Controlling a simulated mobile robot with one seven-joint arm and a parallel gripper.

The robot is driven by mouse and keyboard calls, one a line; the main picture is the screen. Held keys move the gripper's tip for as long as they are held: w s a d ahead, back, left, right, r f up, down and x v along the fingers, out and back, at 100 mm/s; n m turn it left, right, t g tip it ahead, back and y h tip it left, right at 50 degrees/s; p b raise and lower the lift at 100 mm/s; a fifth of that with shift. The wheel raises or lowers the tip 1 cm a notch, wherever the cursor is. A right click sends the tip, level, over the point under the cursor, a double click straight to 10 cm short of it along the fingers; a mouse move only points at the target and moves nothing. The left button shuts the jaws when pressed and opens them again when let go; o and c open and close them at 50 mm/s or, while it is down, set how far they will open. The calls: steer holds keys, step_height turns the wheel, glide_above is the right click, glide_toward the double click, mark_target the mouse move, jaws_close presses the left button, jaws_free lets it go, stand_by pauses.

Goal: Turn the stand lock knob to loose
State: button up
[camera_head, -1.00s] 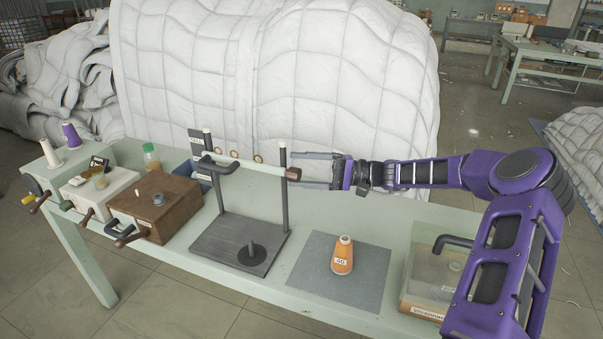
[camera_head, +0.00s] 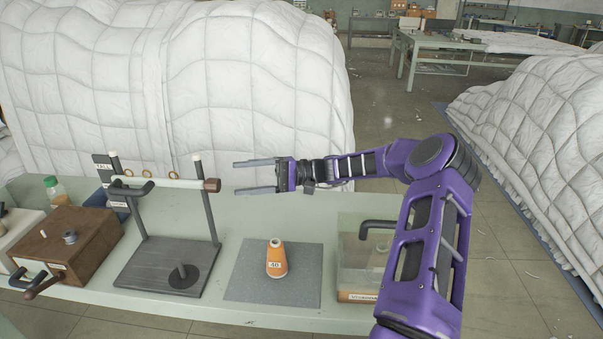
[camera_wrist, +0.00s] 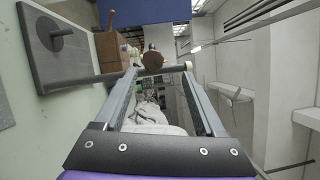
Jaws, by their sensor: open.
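The stand has a dark grey base (camera_head: 165,268), two upright posts and a pale green crossbar (camera_head: 180,183). A brown knob (camera_head: 211,185) sits at the crossbar's right end, and a black curved handle (camera_head: 132,188) is at its left. My gripper (camera_head: 236,177) is open and empty, pointing left at the knob, with a small gap between its fingertips and the knob. In the wrist view the knob (camera_wrist: 152,61) appears ahead, lined up between the open fingers (camera_wrist: 159,70). I cannot read any loose or tight marking on the knob.
An orange thread cone (camera_head: 276,258) stands on a grey mat (camera_head: 245,290) on the pale green table (camera_head: 270,205). A clear-lidded box (camera_head: 358,296) is right of it, under my arm. A wooden box (camera_head: 85,250) is left of the stand. A white duvet heap (camera_head: 260,80) rises behind.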

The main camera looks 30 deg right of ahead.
steer(key=b+v, duration=0.1)
steer(key=v, duration=1.3)
steer(key=shift+b, duration=0.4)
stand_by(0.4)
steer(key=shift+r, duration=0.15)
stand_by(0.3)
